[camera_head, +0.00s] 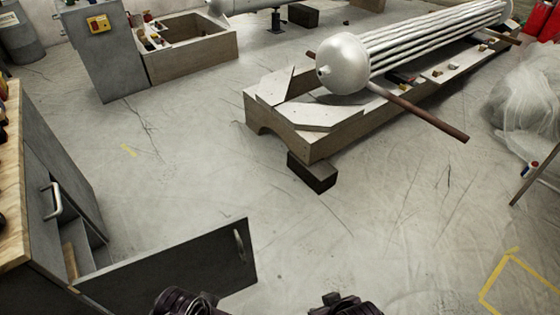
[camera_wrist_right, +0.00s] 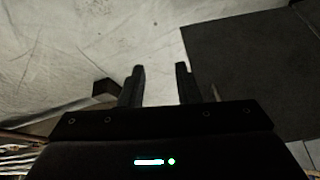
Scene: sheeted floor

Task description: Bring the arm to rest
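Dark parts of my arms show at the bottom edge of the head view, low over the floor, left of and at the middle. My left gripper cannot be made out there. My right gripper (camera_wrist_right: 160,74) shows in the right wrist view with its two dark fingers apart. Nothing is between the fingers, so it is open and empty. The pale floor lies beyond the fingertips, and a flat dark panel (camera_wrist_right: 245,65) fills the upper right of that view.
A grey cabinet (camera_head: 55,225) stands at the left with its dark door (camera_head: 175,268) swung open towards my arms. A long wooden stand (camera_head: 340,145) carries a silver tube bundle (camera_head: 345,62), with a rod jutting right. The middle floor is clear. Plastic-wrapped goods (camera_head: 530,100) stand right.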

